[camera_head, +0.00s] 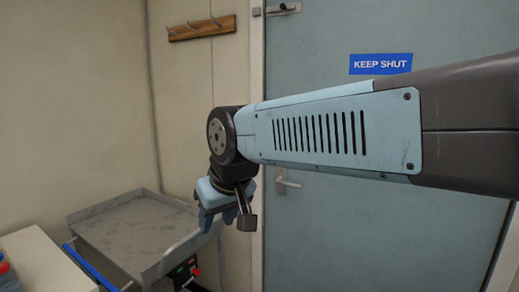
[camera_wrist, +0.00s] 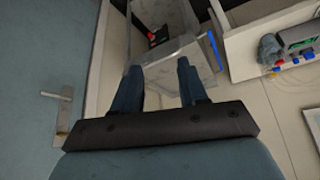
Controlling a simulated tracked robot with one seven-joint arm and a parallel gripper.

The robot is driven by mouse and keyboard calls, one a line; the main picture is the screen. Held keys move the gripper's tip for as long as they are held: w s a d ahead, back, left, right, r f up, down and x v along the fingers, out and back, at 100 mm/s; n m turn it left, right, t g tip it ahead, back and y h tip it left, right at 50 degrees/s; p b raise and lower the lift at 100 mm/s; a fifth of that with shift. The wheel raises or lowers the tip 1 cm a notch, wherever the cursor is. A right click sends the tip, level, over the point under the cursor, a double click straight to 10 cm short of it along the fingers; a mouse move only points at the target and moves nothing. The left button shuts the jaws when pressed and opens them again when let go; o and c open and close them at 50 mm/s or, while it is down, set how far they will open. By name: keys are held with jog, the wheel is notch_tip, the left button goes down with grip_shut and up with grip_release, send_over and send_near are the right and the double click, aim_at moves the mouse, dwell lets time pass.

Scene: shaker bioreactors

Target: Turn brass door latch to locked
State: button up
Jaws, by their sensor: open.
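The grey-blue door (camera_head: 390,225) has a metal lever handle on a plate (camera_head: 283,183), just right of my gripper in the head view. In the wrist view the handle plate (camera_wrist: 66,108) is at the left, with a small brass-coloured piece (camera_wrist: 62,134) at its lower end. That piece may be the latch; its turn position is too small to tell. My gripper (camera_head: 218,220) points downward left of the handle, apart from it. In the wrist view my gripper (camera_wrist: 158,70) is open, with nothing between its fingers.
A grey metal tray trolley (camera_head: 130,232) stands at lower left, with a red button (camera_head: 195,271) on its dark panel. A pale bench (camera_head: 40,265) is beside it. A hook rail (camera_head: 202,28), a metal fitting (camera_head: 283,9) and a "KEEP SHUT" sign (camera_head: 381,64) are higher up.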

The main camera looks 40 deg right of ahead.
jog(key=o, duration=0.3)
jog(key=shift+w, duration=0.3)
jog(key=shift+o, duration=1.1)
jog(key=w+d+m+t, duration=0.1)
jog(key=w+d, duration=0.1)
jog(key=w, duration=0.6)
jog(key=w+d+m+t, duration=0.2)
jog(key=w, duration=0.6)
jog(key=shift+w+d+f+m+y, duration=0.25)
jog(key=shift+f+m+y, duration=0.05)
jog(key=w+d+f+m+t+h, duration=0.1)
jog(key=w+d+f+m+h, duration=0.35)
jog(key=w+d, duration=0.45)
jog(key=w+d+f+m+t+h, duration=0.1)
jog(key=w+d+f+m+h, duration=0.2)
jog(key=w+d+h, duration=0.55)
jog(key=d+r+m+g+h, duration=0.1)
jog(key=d+r+h, duration=0.2)
jog(key=d, duration=0.9)
jog(key=w+d+r+m+g+h, duration=0.1)
jog(key=d+r+h, duration=0.3)
jog(key=d, duration=0.8)
jog(key=shift+d+r+h, duration=0.2)
jog(key=shift+d+h, duration=0.1)
jog(key=shift+h, duration=0.5)
jog(key=shift+m, duration=0.25)
jog(key=shift+a, duration=0.1)
jog(key=c, duration=1.1)
